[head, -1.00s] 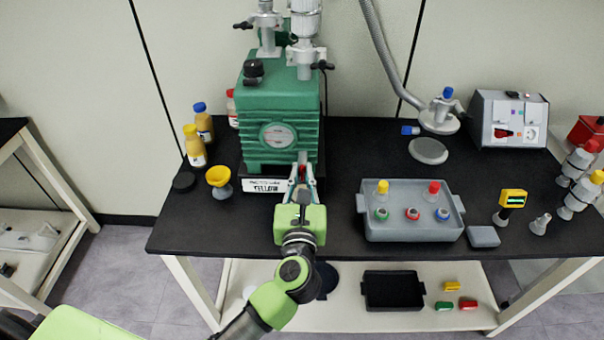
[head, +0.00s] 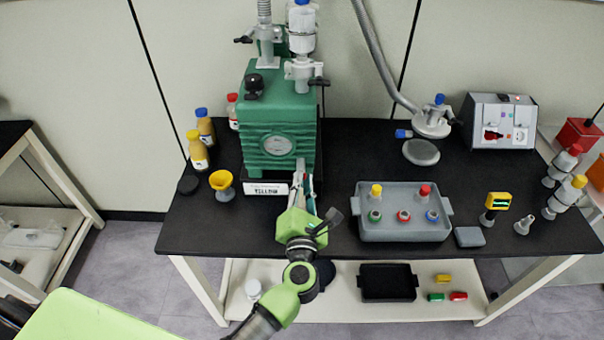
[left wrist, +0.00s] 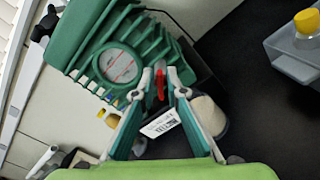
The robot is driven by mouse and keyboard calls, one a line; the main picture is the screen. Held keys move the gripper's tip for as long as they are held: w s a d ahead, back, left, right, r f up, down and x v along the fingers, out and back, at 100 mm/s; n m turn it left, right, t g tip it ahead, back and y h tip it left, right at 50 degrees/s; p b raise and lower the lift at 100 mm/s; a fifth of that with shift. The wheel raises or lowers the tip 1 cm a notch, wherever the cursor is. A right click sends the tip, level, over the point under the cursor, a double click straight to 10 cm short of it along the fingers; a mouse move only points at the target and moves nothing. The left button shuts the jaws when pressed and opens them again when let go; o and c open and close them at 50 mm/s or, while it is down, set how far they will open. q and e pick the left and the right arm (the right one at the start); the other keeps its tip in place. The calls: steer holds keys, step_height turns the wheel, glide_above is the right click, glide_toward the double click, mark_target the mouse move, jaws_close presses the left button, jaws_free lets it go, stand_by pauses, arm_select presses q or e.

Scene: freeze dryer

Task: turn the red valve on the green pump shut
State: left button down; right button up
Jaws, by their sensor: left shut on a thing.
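The green pump (head: 280,110) stands at the back of the black table, with a round gauge on its front. It also shows in the left wrist view (left wrist: 95,45), tilted. The red valve (left wrist: 160,86) is at the pump's lower front, between my left fingertips. In the head view it is mostly hidden by my fingers. My left gripper (head: 303,178) reaches up to the pump's front and is shut on the red valve; in the left wrist view its fingers (left wrist: 163,88) flank the valve. My right gripper is not in view.
A yellow funnel (head: 222,183) and bottles (head: 198,150) stand left of the pump. A grey tray (head: 402,230) with several capped vials is to the right. A grey control box (head: 500,122) is further right. A white label plate (head: 265,189) is at the pump's foot.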

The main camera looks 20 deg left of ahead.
arm_select(q)
steer(key=shift+d+f+m+p, duration=0.15)
steer(key=shift+m+p, duration=0.8)
steer(key=shift+m, duration=0.7)
steer(key=shift+f+m+p, duration=0.15)
steer(key=shift+m+p, duration=0.85)
steer(key=shift+m, duration=0.7)
steer(key=shift+d+f+m+p, duration=0.15)
steer(key=shift+m+p, duration=0.8)
steer(key=shift+m, duration=0.7)
steer(key=shift+a, duration=0.1)
steer(key=c, duration=2.2)
jaws_free()
steer(key=shift+c, duration=0.2)
steer(key=v, duration=1.2)
